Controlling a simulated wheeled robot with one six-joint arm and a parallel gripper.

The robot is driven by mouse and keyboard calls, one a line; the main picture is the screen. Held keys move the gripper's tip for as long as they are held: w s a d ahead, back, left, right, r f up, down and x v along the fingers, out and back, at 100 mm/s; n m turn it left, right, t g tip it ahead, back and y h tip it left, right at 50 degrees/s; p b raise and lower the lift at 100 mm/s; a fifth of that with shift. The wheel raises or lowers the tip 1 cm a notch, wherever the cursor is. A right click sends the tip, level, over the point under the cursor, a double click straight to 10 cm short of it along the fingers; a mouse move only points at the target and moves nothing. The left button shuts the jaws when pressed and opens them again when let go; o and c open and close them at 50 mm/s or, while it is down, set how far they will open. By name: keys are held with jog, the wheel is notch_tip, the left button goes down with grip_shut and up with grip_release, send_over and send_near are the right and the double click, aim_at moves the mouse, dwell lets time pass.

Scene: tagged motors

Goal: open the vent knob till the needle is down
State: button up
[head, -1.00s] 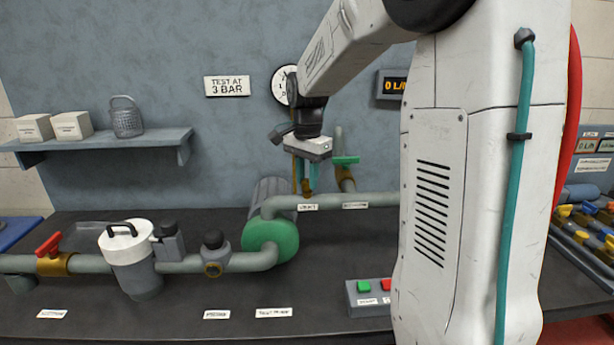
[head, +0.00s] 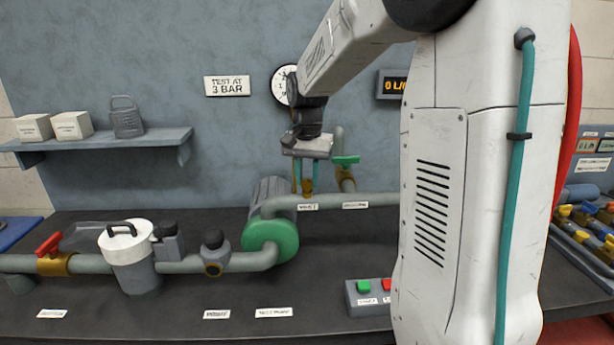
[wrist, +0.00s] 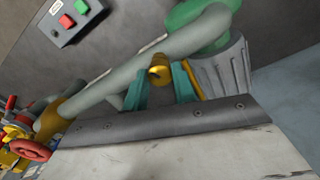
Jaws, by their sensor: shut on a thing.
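The brass vent knob (head: 308,186) sits low between my gripper's teal fingers, above the grey pipe behind the pump. In the wrist view the knob (wrist: 158,76) shows as a brass piece between the fingertips. My gripper (head: 311,180) points down and is shut on it; it also fills the lower part of the wrist view (wrist: 162,86). The round white gauge (head: 280,85) hangs on the wall, its right side hidden by my arm. The needle's reading is too small and covered to tell.
A green-fronted pump (head: 271,238) stands just left and in front. A green-handled valve (head: 346,160) is close on the right. A button box (head: 368,298) and a white-lidded strainer (head: 130,258) stand on the bench. A shelf (head: 110,143) is on the left wall.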

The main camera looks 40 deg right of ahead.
aim_at(307, 180)
jog(key=n, duration=1.2)
jog(key=shift+n, duration=0.3)
dwell(0.4)
jog(key=o, duration=1)
jog(key=shift+r, duration=0.1)
notch_tip(307, 180, up, 8)
jog(key=shift+f, duration=0.15)
